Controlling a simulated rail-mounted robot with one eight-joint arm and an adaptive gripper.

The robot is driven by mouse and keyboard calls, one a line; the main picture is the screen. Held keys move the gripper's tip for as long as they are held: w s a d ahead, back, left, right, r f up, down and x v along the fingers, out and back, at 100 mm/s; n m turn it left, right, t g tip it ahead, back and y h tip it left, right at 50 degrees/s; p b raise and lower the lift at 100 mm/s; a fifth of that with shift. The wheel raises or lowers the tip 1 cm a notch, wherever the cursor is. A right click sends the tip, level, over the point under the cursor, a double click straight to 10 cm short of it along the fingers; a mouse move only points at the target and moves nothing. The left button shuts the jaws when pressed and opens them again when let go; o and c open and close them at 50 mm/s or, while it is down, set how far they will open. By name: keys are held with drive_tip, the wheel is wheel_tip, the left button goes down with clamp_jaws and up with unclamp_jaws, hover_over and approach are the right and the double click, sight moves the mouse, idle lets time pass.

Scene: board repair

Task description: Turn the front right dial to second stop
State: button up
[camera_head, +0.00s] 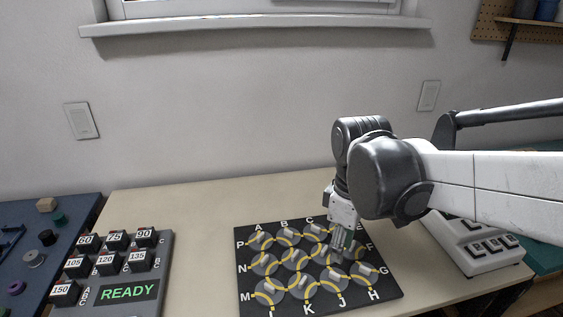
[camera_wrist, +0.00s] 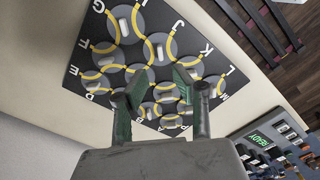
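A black board (camera_head: 250,303) carries several round grey dials with pale bar knobs and yellow arc lines, with letters along its edges. The front right dial (camera_head: 364,272) is near the letters G and H, with its knob in plain view. It also shows in the wrist view, near the top (camera_wrist: 124,24). My gripper (camera_head: 341,248) points down over the right part of the board, behind the front right dial and apart from it. In the wrist view its two green-padded fingers (camera_wrist: 158,88) are spread with nothing held between them. The fingers hide parts of some dials behind them.
A grey panel (camera_head: 165,250) with number tiles and a lit READY display (camera_head: 128,292) stands left of the board. A white device with dark keys (camera_head: 490,258) stands to the right. A blue mat (camera_head: 75,210) with small parts lies far left. Bare table separates board and panel.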

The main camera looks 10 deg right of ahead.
drive_tip(key=shift+r, duration=1.4)
drive_tip(key=shift+r, duration=0.1)
drive_tip(key=s+r+m+t+p, duration=0.3)
drive_tip(key=r+m+t+p, duration=0.4)
drive_tip(key=m, duration=0.2)
drive_tip(key=shift+a, duration=0.25)
